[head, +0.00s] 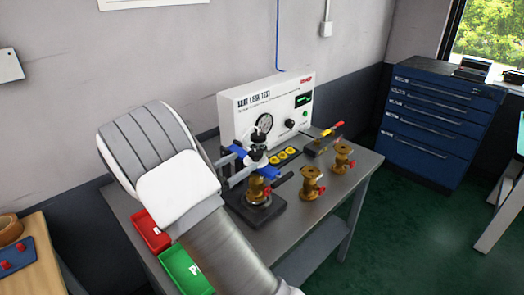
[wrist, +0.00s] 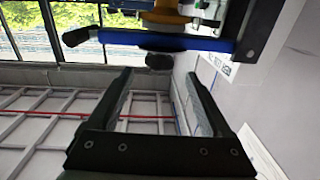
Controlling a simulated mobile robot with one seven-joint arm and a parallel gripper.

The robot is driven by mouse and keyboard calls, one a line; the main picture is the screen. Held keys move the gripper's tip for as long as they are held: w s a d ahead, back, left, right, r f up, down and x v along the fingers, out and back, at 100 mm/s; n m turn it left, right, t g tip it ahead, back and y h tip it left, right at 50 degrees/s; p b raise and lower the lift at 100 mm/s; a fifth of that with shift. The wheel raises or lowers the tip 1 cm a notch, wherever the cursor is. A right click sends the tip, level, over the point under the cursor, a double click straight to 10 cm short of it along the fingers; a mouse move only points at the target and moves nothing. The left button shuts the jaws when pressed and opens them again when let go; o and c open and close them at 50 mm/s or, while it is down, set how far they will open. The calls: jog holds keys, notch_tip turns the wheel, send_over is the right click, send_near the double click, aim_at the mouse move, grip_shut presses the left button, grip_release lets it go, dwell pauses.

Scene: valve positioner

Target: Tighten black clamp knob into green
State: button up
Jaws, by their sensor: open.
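The clamp stands on the bench with a blue crossbar (head: 266,172) over a brass valve (head: 258,190) on a black base. A black knob (head: 257,138) tops the clamp in the head view. In the wrist view the blue bar (wrist: 185,44) crosses the top, with a black rounded knob-like end (wrist: 76,38) at its left and another black round part (wrist: 159,61) beneath it. My gripper (wrist: 160,78) is open and empty; the black round part shows between and beyond its fingertips, apart from them. In the head view my arm hides most of the gripper. No green marking on the clamp can be made out.
A white seat leak test panel (head: 268,108) stands behind the clamp. Two more brass valves (head: 311,183) (head: 342,158) stand to the right. A red tray (head: 150,230) and a green tray (head: 184,268) lie front left. A blue drawer cabinet (head: 432,120) stands back right.

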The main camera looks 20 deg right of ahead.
aim_at(261, 150)
jog(key=x, duration=0.9)
jog(key=shift+w+d, duration=0.1)
jog(key=shift+d, duration=0.1)
grip_shut()
